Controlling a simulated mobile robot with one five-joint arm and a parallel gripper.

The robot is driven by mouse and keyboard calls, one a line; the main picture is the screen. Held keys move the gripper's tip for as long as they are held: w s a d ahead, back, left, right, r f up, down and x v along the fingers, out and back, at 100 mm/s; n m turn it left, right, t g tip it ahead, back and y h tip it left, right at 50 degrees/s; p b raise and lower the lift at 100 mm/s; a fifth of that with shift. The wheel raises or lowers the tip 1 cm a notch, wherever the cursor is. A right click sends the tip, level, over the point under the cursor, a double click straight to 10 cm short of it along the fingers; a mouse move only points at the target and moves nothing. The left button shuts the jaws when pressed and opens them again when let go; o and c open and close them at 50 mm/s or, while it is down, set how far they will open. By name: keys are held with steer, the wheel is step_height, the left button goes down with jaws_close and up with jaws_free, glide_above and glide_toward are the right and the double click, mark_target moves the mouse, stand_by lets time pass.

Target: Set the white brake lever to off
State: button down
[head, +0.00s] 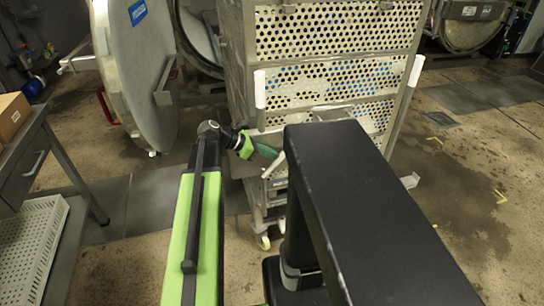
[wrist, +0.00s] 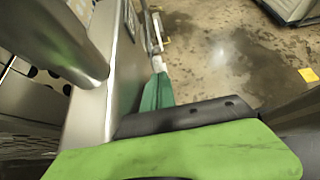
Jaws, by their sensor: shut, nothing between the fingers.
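The white brake lever (head: 273,165) is a short pale bar low on the near side of the perforated metal trolley (head: 246,60), tilted with its upper end to the right. My gripper (head: 268,151) has green fingers, is shut and holds nothing. In the head view its tip is right beside the lever's upper part; I cannot tell if they touch. In the wrist view the green fingers (wrist: 158,92) point along the trolley's side panel, and a pale piece, perhaps the lever, shows just past the tip. My own dark body part hides the trolley's lower right.
The trolley has two white upright handles (head: 260,89) and a caster (head: 263,241). An open round autoclave door (head: 135,70) stands to the left. A desk (head: 30,150) with a cardboard box (head: 10,115) and a white crate (head: 30,250) are at the left. Floor at the right is clear.

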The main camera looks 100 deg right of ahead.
steer(key=r+p+v, duration=0.1)
steer(key=p+v, duration=0.6)
steer(key=v, duration=0.6)
steer(key=shift+s+p, duration=0.2)
steer(key=shift+p, duration=0.15)
steer(key=shift+r, duration=0.1)
